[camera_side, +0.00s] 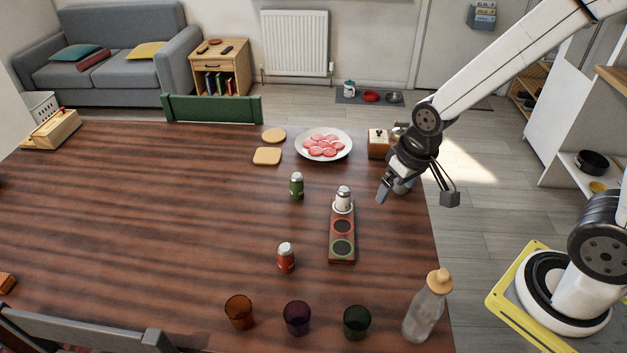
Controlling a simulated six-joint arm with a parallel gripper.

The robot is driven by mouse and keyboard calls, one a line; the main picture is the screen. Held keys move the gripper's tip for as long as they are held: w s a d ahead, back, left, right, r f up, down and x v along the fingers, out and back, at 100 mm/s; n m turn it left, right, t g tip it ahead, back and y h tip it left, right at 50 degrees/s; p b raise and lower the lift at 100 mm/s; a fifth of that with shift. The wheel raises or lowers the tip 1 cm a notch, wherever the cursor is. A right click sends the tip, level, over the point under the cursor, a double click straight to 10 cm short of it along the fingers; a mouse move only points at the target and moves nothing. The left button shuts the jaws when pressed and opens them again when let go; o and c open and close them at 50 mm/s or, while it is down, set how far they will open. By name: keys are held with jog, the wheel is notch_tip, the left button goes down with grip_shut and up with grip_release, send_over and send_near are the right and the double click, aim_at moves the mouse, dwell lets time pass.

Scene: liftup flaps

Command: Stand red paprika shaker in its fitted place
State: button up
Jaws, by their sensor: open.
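The red paprika shaker (286,258), with a silver cap, stands upright on the table left of the wooden rack. The rack (342,241) has a row of round places. A white shaker (343,199) stands in its far place. The middle place, ringed red (342,227), and the near place, ringed green (342,247), are empty. A green shaker (297,187) stands on the table left of the rack's far end. My gripper (383,196) is open and empty, right of the rack's far end and apart from the shakers. One finger is partly hidden.
A plate of pink slices (323,145) and a small wooden box (379,143) stand at the back. Orange (240,312), purple (297,318) and green (357,322) cups and a bottle (426,308) line the front. The table's left middle is clear.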

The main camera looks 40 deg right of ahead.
jog(key=w+a+f+m+g, duration=0.1)
jog(key=w+a+f+m, duration=0.15)
jog(key=w+a, duration=0.2)
jog(key=w+a+f+m, duration=0.1)
jog(key=w+a+f, duration=0.3)
jog(key=w, duration=0.2)
jog(key=m+g, duration=0.1)
jog(key=m, duration=0.3)
send_near(284, 247)
jog(key=f, duration=0.5)
jog(key=shift+d+f, duration=0.15)
jog(key=shift+d, duration=0.05)
jog(key=shift+w+a+f, duration=0.15)
jog(key=shift+a+f, duration=0.15)
jog(key=shift+f, duration=1.35)
jog(key=shift+f, duration=0.1)
jog(key=shift+d+f, duration=0.15)
jog(key=shift+f, duration=2.3)
grip_shut()
